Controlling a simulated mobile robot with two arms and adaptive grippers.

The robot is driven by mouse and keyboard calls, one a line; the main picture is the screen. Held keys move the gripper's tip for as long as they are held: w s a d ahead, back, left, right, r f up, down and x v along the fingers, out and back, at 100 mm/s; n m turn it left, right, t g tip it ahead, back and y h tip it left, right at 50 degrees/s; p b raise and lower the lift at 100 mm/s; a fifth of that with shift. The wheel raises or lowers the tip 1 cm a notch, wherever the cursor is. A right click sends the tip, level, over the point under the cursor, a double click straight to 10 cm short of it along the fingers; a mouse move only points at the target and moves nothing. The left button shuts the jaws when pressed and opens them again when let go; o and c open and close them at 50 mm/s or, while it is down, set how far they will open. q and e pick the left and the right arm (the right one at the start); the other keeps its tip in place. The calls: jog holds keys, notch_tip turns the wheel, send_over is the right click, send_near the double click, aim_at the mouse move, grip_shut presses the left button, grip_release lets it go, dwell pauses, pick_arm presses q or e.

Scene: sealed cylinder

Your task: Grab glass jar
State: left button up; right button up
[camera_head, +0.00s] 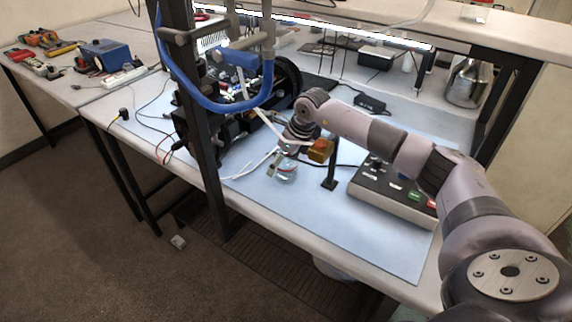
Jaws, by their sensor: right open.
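A small clear glass jar (287,172) stands on the light blue mat near the middle of the workbench. The gripper and wrist hide part of the jar's top. My left gripper is not in view.
A black post (331,172) with an orange-brown block stands just right of the jar. A control box (390,194) with buttons lies farther right. A dark frame upright (203,170) and machine with blue hose (225,105) stand left. The front mat (310,215) is clear.

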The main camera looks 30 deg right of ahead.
jog(key=shift+w+f, duration=0.1)
jog(key=shift+f, duration=0.1)
jog(key=shift+c, duration=0.6)
jog(key=c, duration=1.3)
jog(key=shift+o, duration=0.2)
jog(key=shift+r, duration=0.15)
